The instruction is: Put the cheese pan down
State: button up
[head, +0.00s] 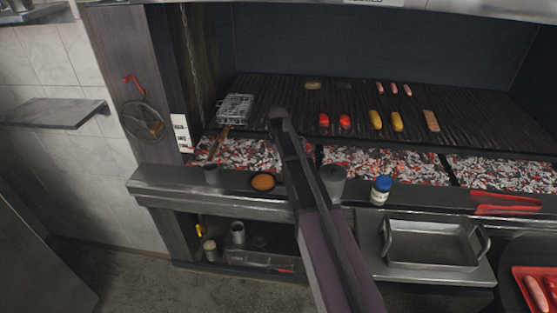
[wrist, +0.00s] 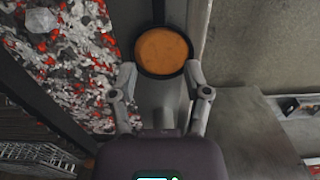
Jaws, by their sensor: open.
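The cheese pan (head: 263,182) is a small dark round pan filled with orange cheese. In the head view it is on the front ledge (head: 160,188) of the grill, left of my arm. In the wrist view the pan (wrist: 162,50) lies just beyond and between the fingertips of my gripper (wrist: 161,75), its dark handle pointing to the top edge. The fingers are apart, and I see no grip on the pan. Whether a fingertip touches its rim, I cannot tell. In the head view I cannot make out my gripper.
Glowing coals (head: 365,163) lie behind the ledge, under a grate (head: 290,95) with food and a wire basket (head: 235,108). A metal tray (head: 430,250) and red tongs (head: 505,197) are right.

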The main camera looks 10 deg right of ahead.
jog(key=s+m, duration=1.4)
jog(key=s, duration=1.5)
jog(key=shift+d, duration=0.1)
